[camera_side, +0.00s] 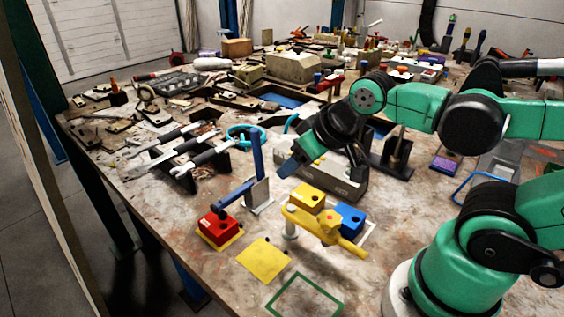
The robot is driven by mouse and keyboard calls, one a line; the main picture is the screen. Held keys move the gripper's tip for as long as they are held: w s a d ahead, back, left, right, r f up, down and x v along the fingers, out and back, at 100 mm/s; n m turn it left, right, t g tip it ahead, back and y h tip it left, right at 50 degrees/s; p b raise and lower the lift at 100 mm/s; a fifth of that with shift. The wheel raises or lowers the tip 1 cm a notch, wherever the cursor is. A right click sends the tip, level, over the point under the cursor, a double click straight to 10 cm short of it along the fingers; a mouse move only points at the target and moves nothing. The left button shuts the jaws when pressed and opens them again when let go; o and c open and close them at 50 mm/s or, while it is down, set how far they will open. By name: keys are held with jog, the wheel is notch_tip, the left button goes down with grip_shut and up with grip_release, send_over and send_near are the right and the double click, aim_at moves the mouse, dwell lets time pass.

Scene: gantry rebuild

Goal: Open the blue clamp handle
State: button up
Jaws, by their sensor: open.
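The blue clamp handle (257,153) stands upright above a grey metal bracket (259,193) on the bench. A blue clamp arm (235,194) reaches left and down from the bracket, its dark tip at the top of a red block (220,229). My gripper (291,166) is to the right of the handle, tilted down toward it and apart from it in the picture. It is open with nothing visible in it. Its fingers overlap in this view, so the gap between them is hard to see.
A yellow clamp (325,228) with yellow and blue blocks (350,219) stands to the right. A yellow square (263,260) and green outline (305,298) mark the front. The bench's front left is clear.

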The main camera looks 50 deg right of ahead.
jog(key=shift+o, duration=0.3)
notch_tip(320, 180, up, 4)
jog(key=m+g, duration=0.2)
jog(key=g, duration=0.5)
send_over(258, 151)
jog(key=shift+f+h, duration=0.2)
jog(key=shift+h, duration=0.2)
jog(key=shift+w+f, duration=0.35)
jog(key=shift+w, duration=0.1)
jog(key=shift+d+f, duration=0.15)
jog(key=shift+f, duration=1.2)
jog(key=shift+d+f, duration=0.1)
jog(key=shift+f, duration=1.25)
grip_shut()
